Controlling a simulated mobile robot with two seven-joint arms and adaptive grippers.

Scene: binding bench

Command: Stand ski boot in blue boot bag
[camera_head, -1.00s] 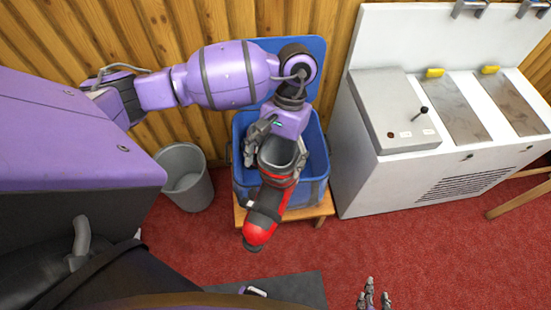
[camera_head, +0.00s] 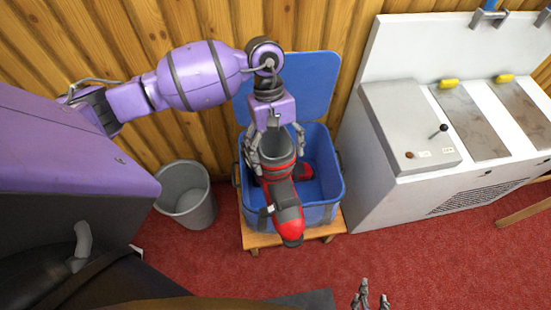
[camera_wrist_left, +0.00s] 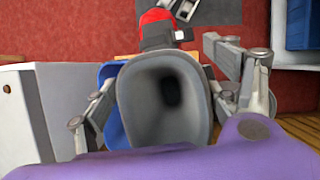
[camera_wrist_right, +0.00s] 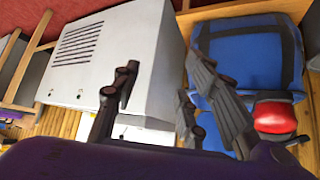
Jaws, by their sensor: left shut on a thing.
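The ski boot (camera_head: 286,196), red and dark grey with a grey cuff, is held at its cuff by my left gripper (camera_head: 276,154). It is upright or slightly tilted, its toe toward the camera, overlapping the near rim of the open blue boot bag (camera_head: 325,212). In the left wrist view, I look down into the boot's opening (camera_wrist_left: 165,100), with fingers on both sides. A red-and-dark piece (camera_head: 304,172) shows inside the bag; I cannot tell if it is another boot. My right gripper (camera_head: 371,296) is open and empty, low in the head view. The bag also shows in the right wrist view (camera_wrist_right: 245,55).
The bag stands on a low wooden bench (camera_head: 255,238), its lid raised against the wooden wall. A grey bin (camera_head: 187,205) stands left of it. A white machine (camera_head: 385,195) with a lever stands close on the right.

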